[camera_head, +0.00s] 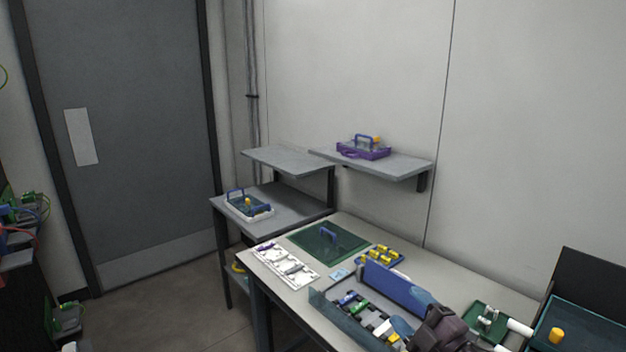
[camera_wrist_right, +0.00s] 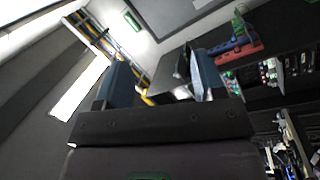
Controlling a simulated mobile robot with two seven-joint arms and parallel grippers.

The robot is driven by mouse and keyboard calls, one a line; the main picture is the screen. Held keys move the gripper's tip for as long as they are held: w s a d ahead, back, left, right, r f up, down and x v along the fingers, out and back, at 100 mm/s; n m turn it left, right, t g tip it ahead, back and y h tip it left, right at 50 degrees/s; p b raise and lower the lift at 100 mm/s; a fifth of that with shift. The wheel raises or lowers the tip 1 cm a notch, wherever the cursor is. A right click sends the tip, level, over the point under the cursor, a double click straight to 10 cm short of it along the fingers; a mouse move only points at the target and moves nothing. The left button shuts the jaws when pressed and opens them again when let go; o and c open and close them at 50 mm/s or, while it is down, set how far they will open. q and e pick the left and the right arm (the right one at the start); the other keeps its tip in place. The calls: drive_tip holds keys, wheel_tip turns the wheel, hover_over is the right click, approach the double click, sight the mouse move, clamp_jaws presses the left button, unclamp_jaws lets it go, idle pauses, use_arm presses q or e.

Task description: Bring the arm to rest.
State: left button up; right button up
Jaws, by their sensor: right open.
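My right gripper shows best in the right wrist view (camera_wrist_right: 165,78), with its two blue fingers apart and nothing between them. That view is strongly tilted and looks across the room, with no worktable surface under the fingers. In the head view, the dark wrist of my right arm (camera_head: 442,328) is at the lower right, over the front right part of the worktable (camera_head: 460,287). It partly covers the things behind it, and its fingertips are hard to make out there. My left gripper is in neither view.
An open tray-like unit with a blue panel (camera_head: 397,288) stands close beside my right wrist. A green mat (camera_head: 310,243), a white holder (camera_head: 285,267) and yellow parts (camera_head: 380,254) lie further back.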

drive_tip(key=s+d+f+m+g+h, duration=0.2)
drive_tip(key=s+d+f+m+h, duration=0.2)
drive_tip(key=s+f+m, duration=0.4)
drive_tip(key=s+d+f+m+g+h, duration=0.3)
drive_tip(key=s+f+m, duration=0.6)
drive_tip(key=s+f, duration=0.7)
drive_tip(key=d+f+h, duration=0.1)
drive_tip(key=d+h, duration=0.1)
drive_tip(key=shift+s+d+h, duration=0.2)
drive_tip(key=shift+s+h, duration=0.1)
